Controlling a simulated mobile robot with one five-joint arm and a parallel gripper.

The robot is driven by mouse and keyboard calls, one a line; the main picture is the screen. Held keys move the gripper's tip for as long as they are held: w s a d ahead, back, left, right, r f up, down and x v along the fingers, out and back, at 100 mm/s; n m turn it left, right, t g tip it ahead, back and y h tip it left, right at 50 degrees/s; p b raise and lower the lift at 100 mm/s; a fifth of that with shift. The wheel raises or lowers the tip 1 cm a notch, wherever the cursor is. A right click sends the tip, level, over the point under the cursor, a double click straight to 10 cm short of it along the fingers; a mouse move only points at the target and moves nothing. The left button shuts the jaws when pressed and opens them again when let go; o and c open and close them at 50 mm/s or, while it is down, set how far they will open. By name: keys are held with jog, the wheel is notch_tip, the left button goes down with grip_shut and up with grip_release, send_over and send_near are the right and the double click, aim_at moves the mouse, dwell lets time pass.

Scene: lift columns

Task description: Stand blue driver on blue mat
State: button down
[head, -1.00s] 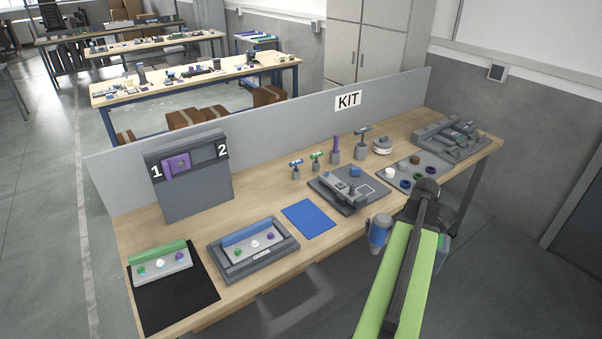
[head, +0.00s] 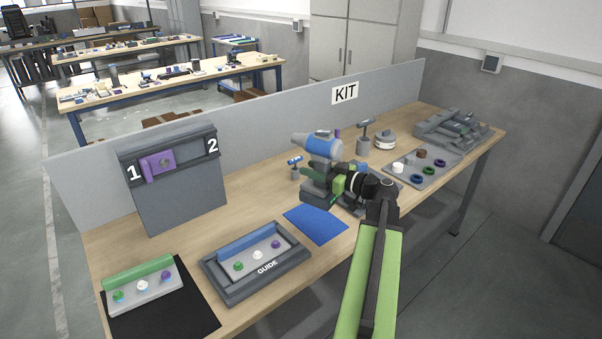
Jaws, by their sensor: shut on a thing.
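The blue driver (head: 322,147) is a blue and grey power tool. It is roughly upright, with its head at the top, its grey nose pointing left and its dark foot at the bottom. My gripper (head: 325,177) is shut on it below the head, coming from the right. The blue mat (head: 314,223) lies flat on the bench, below and in front of the driver in the picture. The driver's foot overlaps the mat's far edge in view; I cannot tell how high it is above the bench. My gripper partly hides the driver's handle.
Behind the driver are small stands, one with a blue-topped tool (head: 295,162), and a grey fixture mostly hidden. A guide tray (head: 233,285) is left of the mat. A parts tray (head: 408,178) is to the right. A grey divider (head: 265,128) runs along the back.

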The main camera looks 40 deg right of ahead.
jog(key=shift+w+d+r, duration=0.1)
jog(key=shift+r, duration=0.15)
notch_tip(320, 180, down, 10)
jog(key=b, duration=0.9)
jog(key=shift+r, duration=0.25)
jog(key=shift+f+b, duration=0.25)
jog(key=shift+b, duration=0.15)
jog(key=c, duration=0.8)
grip_release()
jog(key=shift+c, duration=0.2)
jog(key=v, duration=1.7)
jog(key=shift+s, duration=0.25)
jog(key=shift+f, duration=0.15)
